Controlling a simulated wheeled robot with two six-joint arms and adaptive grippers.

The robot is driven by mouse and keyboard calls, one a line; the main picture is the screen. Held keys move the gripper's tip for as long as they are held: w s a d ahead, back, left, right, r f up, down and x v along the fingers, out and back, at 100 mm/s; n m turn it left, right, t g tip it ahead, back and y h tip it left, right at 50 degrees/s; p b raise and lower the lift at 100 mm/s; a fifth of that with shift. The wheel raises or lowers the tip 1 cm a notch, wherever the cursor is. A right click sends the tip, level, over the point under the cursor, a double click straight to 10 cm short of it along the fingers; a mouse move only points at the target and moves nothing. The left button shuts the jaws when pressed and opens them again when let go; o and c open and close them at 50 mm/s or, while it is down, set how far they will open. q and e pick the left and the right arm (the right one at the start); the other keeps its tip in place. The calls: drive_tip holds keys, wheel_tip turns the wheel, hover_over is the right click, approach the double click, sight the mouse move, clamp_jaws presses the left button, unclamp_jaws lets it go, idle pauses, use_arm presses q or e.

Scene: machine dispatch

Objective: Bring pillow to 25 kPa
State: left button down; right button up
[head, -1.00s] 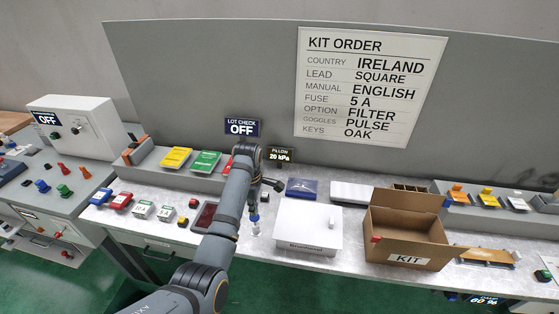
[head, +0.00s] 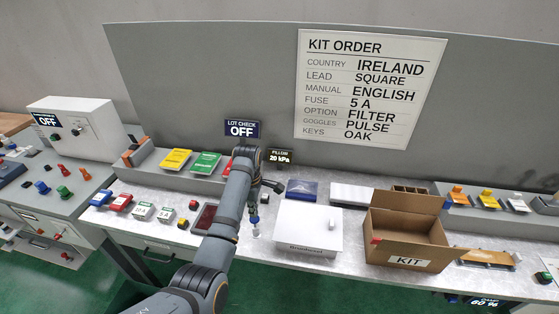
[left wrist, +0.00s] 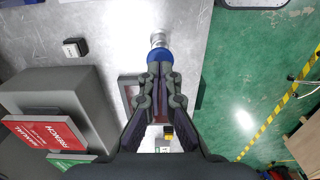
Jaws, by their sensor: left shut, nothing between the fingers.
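The pillow display (head: 280,156) on the bench's back edge reads 20 kPa. A blue knob with a silver end (head: 254,219) stands on the bench; the blue part (left wrist: 159,56) also shows in the left wrist view, right at my fingertips. My left gripper (left wrist: 160,70) is shut with nothing between its fingers. Its tips are at the knob's blue part; I cannot tell whether they touch. In the head view my left arm partly hides the gripper. A dark blue flat item (head: 302,189) lies right of it; I cannot tell whether it is the pillow. My right gripper is not in view.
A white box (head: 308,232) stands just right of the knob, then the open KIT carton (head: 408,262). A dark-screened tablet (head: 205,217) lies left of my arm. A grey rack (head: 185,178) holds coloured manuals. The lot check display (head: 241,129) reads OFF.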

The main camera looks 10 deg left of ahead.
sight(254, 219)
use_arm(q)
drive_tip(key=shift+f, duration=0.1)
drive_tip(key=shift+f, duration=0.75)
drive_tip(key=shift+f+b, duration=0.55)
drive_tip(key=shift+f, duration=1.1)
drive_tip(key=shift+r, duration=0.1)
wheel_tip(254, 219, up, 5)
drive_tip(key=p, duration=0.6)
drive_tip(key=shift+r, duration=0.1)
drive_tip(key=shift+r+p, duration=0.6)
drive_tip(key=shift+r, duration=0.35)
